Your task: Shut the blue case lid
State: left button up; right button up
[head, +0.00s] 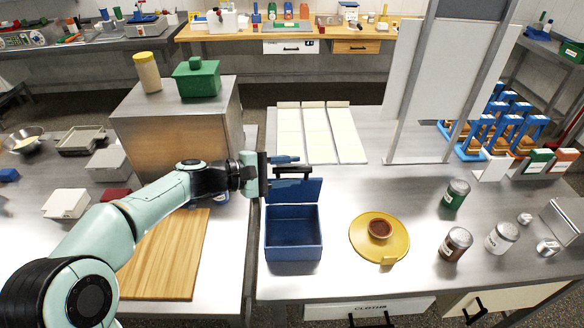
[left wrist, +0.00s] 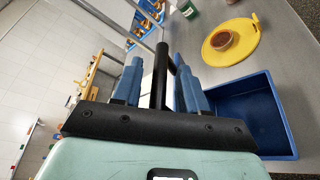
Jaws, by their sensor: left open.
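The case's box (left wrist: 250,112) shows right of the fingers there. The lid's face is mostly hidden in that view. My right gripper is not in view.
A yellow plate (head: 363,246) with a brown bowl (head: 380,229) lies right of the case. Jars (head: 455,243) stand further right. A wooden board (head: 170,262) lies left, across a gap. White tiles (head: 318,133) lie behind the lid. A tall pale panel (head: 440,85) stands back right.

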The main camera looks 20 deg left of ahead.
pick_arm(q)
jog(key=shift+w+d+f, duration=0.1)
jog(key=shift+w+d, duration=0.3)
jog(key=shift+w, duration=0.05)
grip_shut()
